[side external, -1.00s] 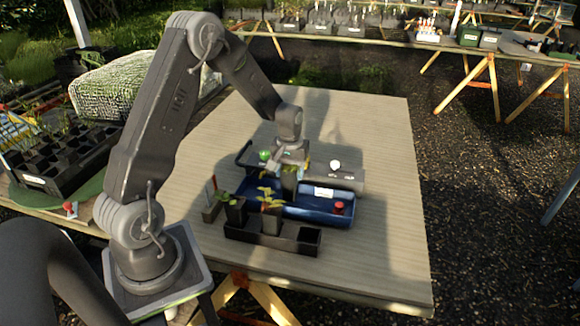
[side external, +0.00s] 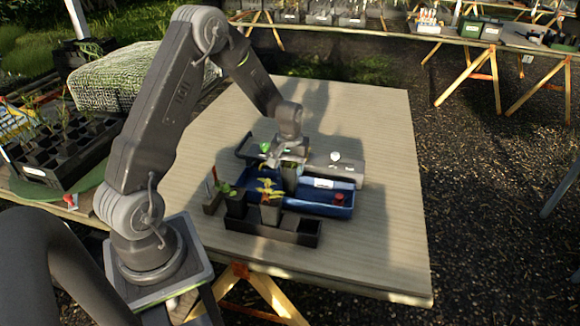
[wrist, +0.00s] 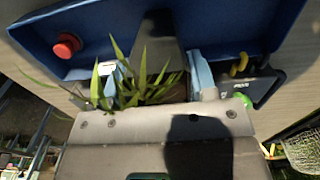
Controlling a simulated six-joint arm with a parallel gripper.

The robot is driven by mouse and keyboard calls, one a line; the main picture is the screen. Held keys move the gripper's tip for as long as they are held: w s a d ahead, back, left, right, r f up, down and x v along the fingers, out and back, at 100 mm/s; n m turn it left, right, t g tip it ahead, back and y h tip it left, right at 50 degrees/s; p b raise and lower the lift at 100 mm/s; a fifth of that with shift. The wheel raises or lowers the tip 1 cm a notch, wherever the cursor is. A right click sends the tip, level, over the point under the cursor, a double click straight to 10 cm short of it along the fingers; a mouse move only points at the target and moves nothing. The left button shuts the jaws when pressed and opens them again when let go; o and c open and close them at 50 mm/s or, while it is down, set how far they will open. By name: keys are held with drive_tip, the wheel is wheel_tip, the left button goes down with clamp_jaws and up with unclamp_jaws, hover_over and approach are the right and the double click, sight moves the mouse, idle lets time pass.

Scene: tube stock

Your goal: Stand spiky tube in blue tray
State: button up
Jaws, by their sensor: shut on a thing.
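The spiky tube (wrist: 168,86) has narrow, pointed green leaves. My gripper (wrist: 155,80) is shut on it, with a pale finger on each side. In the side view, my gripper (side external: 289,158) holds the dark tube (side external: 290,178) upright at the blue tray (side external: 325,209), near its middle. I cannot tell whether the tube's base touches the tray floor. The tray also fills the top of the wrist view (wrist: 235,22). A red knob (side external: 339,198) is at the tray's right end.
A black rack (side external: 265,232) with potted seedlings stands just in front of the tray, with a small pot (side external: 212,203) to its left. A grey box (side external: 345,175) with a white knob lies behind the tray. The table's right side is clear.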

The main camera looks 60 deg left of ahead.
drive_tip(key=shift+f, duration=0.3)
drive_tip(key=o, duration=1.1)
drive_tip(key=shift+c, duration=0.2)
wheel_tip(320, 180, up, 14)
drive_tip(key=shift+f, duration=0.1)
